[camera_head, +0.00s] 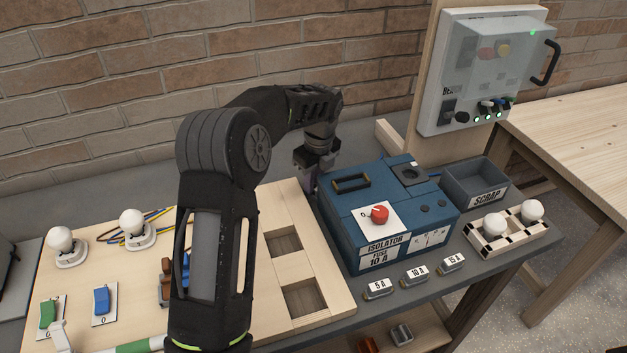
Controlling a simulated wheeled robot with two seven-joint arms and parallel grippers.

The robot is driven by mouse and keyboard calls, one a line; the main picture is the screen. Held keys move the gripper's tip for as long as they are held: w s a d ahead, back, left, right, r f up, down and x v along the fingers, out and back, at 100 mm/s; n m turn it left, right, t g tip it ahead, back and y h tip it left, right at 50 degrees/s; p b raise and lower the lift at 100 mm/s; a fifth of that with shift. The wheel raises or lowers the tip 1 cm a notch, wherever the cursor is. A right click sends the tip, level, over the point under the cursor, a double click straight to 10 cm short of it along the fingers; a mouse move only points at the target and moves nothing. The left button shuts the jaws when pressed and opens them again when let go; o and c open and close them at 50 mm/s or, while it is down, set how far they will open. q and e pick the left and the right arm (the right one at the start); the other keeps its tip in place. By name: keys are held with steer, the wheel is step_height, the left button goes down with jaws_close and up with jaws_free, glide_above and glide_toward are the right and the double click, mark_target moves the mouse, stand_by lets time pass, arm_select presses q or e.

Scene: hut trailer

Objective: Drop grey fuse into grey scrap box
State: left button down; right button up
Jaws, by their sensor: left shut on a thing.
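The grey scrap box (478,181), labelled SCRAP, is an open tray right of the blue isolator box (387,212). My left gripper (311,184) points down behind the isolator's left side, well left of the scrap box. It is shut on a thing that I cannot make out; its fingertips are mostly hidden. I cannot tell whether this is the grey fuse. Small grey blocks labelled 5 A (377,289), 10 A (415,274) and 15 A (452,264) lie along the front of the bench. My right gripper is not in view.
A wooden board (322,263) with recesses, bulbs and switches fills the left. A bulb rack (506,231) stands in front of the scrap box. A grey control panel (487,75) rises behind. A grey piece (401,334) lies on the lower shelf.

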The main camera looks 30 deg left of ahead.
arm_select(q)
steer(key=shift+f, duration=0.2)
steer(key=c, duration=1.6)
jaws_free()
steer(key=shift+r, duration=0.15)
steer(key=r, duration=0.4)
steer(key=d+r, duration=0.1)
steer(key=r, duration=0.3)
steer(key=r+b, duration=0.1)
steer(key=r, duration=0.3)
steer(key=shift+s+d, duration=0.2)
steer(key=shift+c, duration=0.2)
